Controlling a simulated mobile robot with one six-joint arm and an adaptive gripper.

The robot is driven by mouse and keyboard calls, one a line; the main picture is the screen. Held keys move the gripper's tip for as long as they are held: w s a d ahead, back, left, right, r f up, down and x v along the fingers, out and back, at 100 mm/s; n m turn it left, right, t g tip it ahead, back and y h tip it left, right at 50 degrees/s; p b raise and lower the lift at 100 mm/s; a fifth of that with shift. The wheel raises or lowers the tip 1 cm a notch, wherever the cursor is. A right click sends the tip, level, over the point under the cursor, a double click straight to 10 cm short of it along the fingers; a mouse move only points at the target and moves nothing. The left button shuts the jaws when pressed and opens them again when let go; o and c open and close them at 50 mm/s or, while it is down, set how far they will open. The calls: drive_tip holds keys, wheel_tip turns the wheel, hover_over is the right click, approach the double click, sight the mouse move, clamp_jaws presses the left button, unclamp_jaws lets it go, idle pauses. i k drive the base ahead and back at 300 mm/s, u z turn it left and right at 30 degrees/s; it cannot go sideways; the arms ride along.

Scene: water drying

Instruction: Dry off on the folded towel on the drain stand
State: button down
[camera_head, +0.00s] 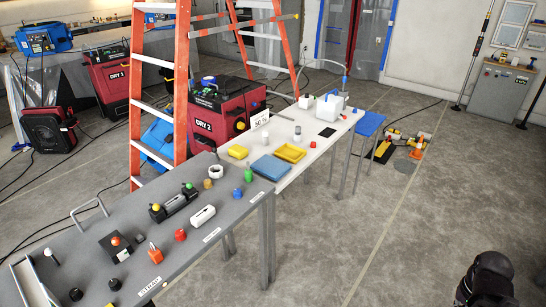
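A small stand with a flat blue top (369,123) stands past the far end of the white table; the blue layer looks like a folded towel, but it is too small to be sure. A flat blue piece (271,167), also cloth-like, lies on the near part of the white table beside a yellow tray (290,153). A black part of my arm, seemingly my gripper (488,282), shows at the lower right corner, over the floor and far from both blue things. Its fingers cannot be made out, nor whether it holds anything.
A white table (313,158) carries a white box (330,109) and small items. The grey table (225,208) in front holds several coloured knobs and fittings. An orange ladder (181,85) and a red DRY 2 machine (222,112) stand behind.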

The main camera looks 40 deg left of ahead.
sight(267, 166)
drive_tip(key=u, duration=0.4)
drive_tip(key=i, duration=0.65)
drive_tip(key=u, duration=0.95)
drive_tip(key=i, duration=0.6)
drive_tip(key=u, duration=0.35)
